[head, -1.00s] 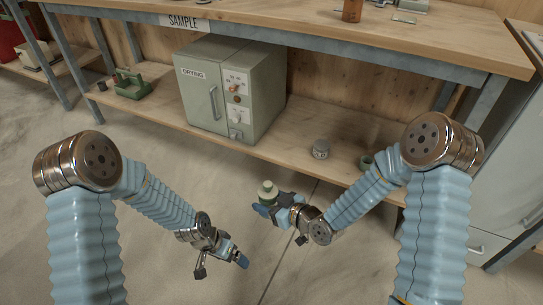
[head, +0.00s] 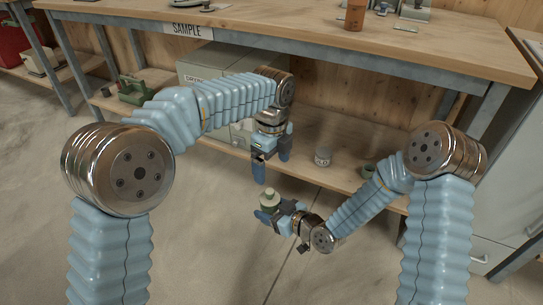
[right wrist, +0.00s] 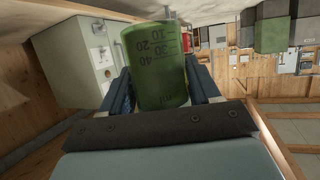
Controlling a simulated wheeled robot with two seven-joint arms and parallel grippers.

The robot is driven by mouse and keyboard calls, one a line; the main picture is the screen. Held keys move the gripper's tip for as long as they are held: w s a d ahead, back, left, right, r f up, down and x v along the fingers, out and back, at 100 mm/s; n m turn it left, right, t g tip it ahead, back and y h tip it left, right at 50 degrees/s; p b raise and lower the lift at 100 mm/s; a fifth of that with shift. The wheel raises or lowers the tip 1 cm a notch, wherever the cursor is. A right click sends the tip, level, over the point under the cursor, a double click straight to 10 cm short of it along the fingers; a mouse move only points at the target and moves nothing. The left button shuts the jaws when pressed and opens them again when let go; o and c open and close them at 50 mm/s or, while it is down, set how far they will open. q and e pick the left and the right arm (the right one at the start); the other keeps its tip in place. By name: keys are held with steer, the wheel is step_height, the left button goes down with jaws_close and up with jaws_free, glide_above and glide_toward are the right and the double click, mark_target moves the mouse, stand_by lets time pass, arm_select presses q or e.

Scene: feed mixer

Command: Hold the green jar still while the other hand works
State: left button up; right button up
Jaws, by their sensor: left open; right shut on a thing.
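The green jar (head: 268,206) with a pale top is held upright in my right gripper (head: 271,215), in front of the lower shelf. In the right wrist view the green jar (right wrist: 157,65) is see-through, with dark volume marks, and sits between the two fingers. My right gripper is shut on it. My left gripper (head: 271,167) is open with its fingers pointing down, above the jar in the picture. It appears empty and apart from the jar.
The grey-green drying oven (head: 205,68) on the lower shelf is largely hidden behind my left arm. A small grey-lidded jar (head: 323,157) and a green round thing (head: 369,171) stand on the shelf (head: 345,130). The workbench top (head: 440,55) overhangs them.

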mark_target(272, 189)
arm_select(q)
step_height(272, 189, down, 10)
steer(key=shift+r, duration=0.2)
jaws_close()
stand_by(0.6)
steer(key=shift+r, duration=0.15)
steer(key=shift+r, duration=0.95)
steer(key=shift+r, duration=0.15)
